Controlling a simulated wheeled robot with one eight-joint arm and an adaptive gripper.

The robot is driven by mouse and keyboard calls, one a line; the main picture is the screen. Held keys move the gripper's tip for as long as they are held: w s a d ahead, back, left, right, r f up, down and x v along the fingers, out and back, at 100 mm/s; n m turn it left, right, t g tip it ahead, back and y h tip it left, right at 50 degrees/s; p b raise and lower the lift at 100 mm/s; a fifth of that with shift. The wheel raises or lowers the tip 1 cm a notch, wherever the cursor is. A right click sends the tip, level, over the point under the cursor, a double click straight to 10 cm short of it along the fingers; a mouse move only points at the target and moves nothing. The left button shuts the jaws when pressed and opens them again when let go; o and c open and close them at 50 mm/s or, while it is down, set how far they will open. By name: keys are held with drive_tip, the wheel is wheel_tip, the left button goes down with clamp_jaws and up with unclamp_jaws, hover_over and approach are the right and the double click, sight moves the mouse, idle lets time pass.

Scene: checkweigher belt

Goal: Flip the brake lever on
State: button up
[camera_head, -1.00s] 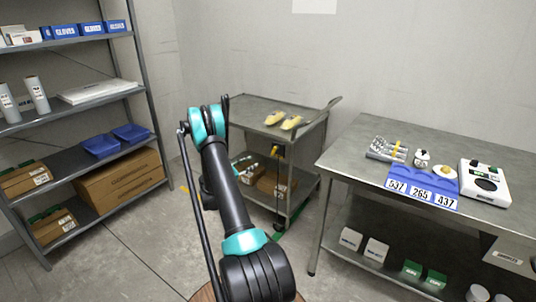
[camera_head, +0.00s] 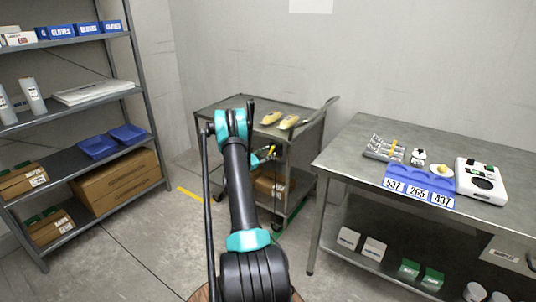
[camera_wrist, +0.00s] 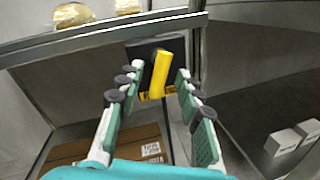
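The brake lever (camera_wrist: 160,74) is a yellow handle on a black housing (camera_wrist: 140,50) under the top shelf edge of the grey cart (camera_head: 240,104). In the wrist view it slants, with its lower end toward the left, above a yellow-and-black label. My gripper (camera_wrist: 155,87) is open, with its teal fingers apart on either side of the lever in the picture. I cannot tell whether they touch it. In the head view my gripper (camera_head: 265,155) is beside the cart's front, below its top, and the lever shows only as a small yellow patch.
Cardboard boxes (camera_wrist: 148,150) sit on the cart's lower shelf. Yellow items (camera_head: 271,118) lie on the cart top. A metal table (camera_head: 345,150) stands to the right with a scale (camera_head: 482,182). A shelving rack (camera_head: 145,90) stands at left.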

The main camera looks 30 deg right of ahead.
clamp_jaws()
drive_tip(key=shift+w+a+r+m+y, duration=0.1)
drive_tip(key=shift+m+y, duration=0.1)
drive_tip(key=shift+m, duration=0.5)
drive_tip(key=shift+w+r+m+y, duration=0.1)
drive_tip(key=shift+m+y, duration=0.1)
drive_tip(key=shift+m, duration=0.5)
unclamp_jaws()
drive_tip(key=s+a, duration=0.2)
drive_tip(key=a, duration=0.9)
drive_tip(key=shift+s+a+r, duration=0.2)
drive_tip(key=shift+a+r, duration=0.1)
drive_tip(key=shift+a, duration=0.1)
